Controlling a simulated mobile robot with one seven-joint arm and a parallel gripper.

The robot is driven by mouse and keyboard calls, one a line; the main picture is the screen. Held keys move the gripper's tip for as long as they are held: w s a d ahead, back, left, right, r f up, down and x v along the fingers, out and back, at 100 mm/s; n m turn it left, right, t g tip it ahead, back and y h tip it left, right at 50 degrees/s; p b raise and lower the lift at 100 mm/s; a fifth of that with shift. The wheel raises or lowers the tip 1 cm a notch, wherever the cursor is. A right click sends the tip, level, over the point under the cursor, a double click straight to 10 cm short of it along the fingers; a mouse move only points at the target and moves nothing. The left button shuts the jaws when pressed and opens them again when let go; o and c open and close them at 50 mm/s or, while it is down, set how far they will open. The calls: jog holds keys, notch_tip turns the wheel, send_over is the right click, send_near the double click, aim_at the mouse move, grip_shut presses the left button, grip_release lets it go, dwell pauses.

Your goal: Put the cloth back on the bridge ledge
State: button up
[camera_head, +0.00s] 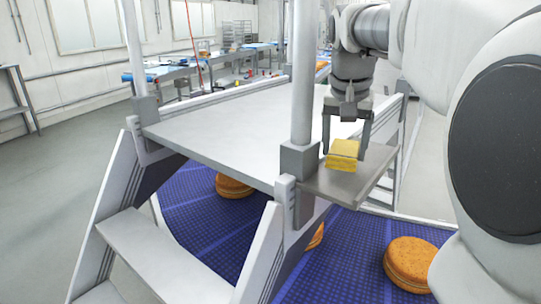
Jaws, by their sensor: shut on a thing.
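The cloth (343,155) is a small yellow folded block at the right of the middle of the view. My gripper (344,150) points down from above, with its fingers on either side of the cloth, shut on it. The bridge ledge (366,182) is a small grey shelf on the right side of the bridge, outside the post. The cloth is at the left part of the ledge, very low over it or touching it; I cannot tell which. The far finger's contact with the cloth is partly hidden.
The white bridge platform (225,128) has upright posts (302,80) and steps (165,245) at the front. A blue conveyor belt (335,258) runs beneath, carrying round orange-brown filled rounds (411,263). Workbenches (190,66) stand at the back.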

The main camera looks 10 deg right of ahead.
aim_at(344, 151)
notch_tip(344, 151, down, 4)
jog(key=b, duration=0.3)
jog(key=shift+r, duration=0.3)
jog(key=o, duration=1.2)
jog(key=shift+o, duration=0.2)
jog(key=shift+r, duration=0.3)
jog(key=p+v, duration=0.1)
jog(key=v, duration=1)
jog(key=shift+s+r+p, duration=0.2)
jog(key=shift+p, duration=0.1)
